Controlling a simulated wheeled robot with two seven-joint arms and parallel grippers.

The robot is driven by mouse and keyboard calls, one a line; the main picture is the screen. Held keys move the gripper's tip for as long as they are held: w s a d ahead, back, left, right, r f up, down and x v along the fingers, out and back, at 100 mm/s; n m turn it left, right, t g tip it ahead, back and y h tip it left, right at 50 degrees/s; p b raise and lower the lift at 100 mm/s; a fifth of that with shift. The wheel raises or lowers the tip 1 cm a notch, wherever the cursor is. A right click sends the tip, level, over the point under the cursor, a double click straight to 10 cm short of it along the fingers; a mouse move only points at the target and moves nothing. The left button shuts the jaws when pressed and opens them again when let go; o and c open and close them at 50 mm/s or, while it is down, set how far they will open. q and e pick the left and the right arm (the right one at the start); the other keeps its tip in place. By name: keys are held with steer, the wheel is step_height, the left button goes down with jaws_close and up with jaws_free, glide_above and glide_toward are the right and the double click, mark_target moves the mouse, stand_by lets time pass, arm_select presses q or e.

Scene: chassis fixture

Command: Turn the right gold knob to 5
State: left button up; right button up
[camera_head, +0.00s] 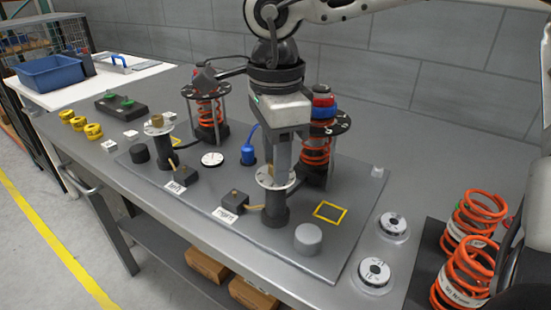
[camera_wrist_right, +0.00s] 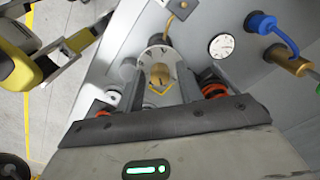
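The right gold knob (camera_wrist_right: 160,74) stands over a pale round dial (camera_wrist_right: 157,55) in the right wrist view. In the head view the dial (camera_head: 277,180) sits on a dark post, and the gripper hides most of the knob. My right gripper (camera_head: 280,160) points down over it from above. Its two fingers, also seen in the right wrist view (camera_wrist_right: 160,87), stand on either side of the knob with a small gap showing at each side. The dial's numbers are too small to read.
The left gold knob (camera_head: 157,120) stands on its own post. A blue connector (camera_head: 248,154), a gauge (camera_head: 212,159) and a grey cylinder (camera_head: 308,238) are on the grey plate. An orange spring assembly (camera_head: 316,152) stands close behind the right gripper.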

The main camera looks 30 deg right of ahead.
steer(key=n, duration=0.6)
steer(key=n+p, duration=0.1)
steer(key=n, duration=0.4)
jaws_close()
steer(key=shift+f+m+b, duration=0.2)
steer(key=shift+m+b, duration=0.6)
steer(key=shift+b, duration=0.1)
steer(key=shift+m+b, duration=0.4)
steer(key=shift+m, duration=0.3)
steer(key=m+b, duration=0.1)
steer(key=m, duration=0.1)
steer(key=shift+m, duration=0.4)
steer(key=m+b, duration=0.3)
steer(key=m, duration=0.2)
steer(key=m+b, duration=0.1)
steer(key=m, duration=0.5)
steer(key=shift+r, duration=0.2)
arm_select(q)
steer(key=f, duration=0.3)
steer(key=shift+s+d, duration=0.1)
steer(key=shift+d, duration=0.15)
steer(key=shift+b, duration=0.3)
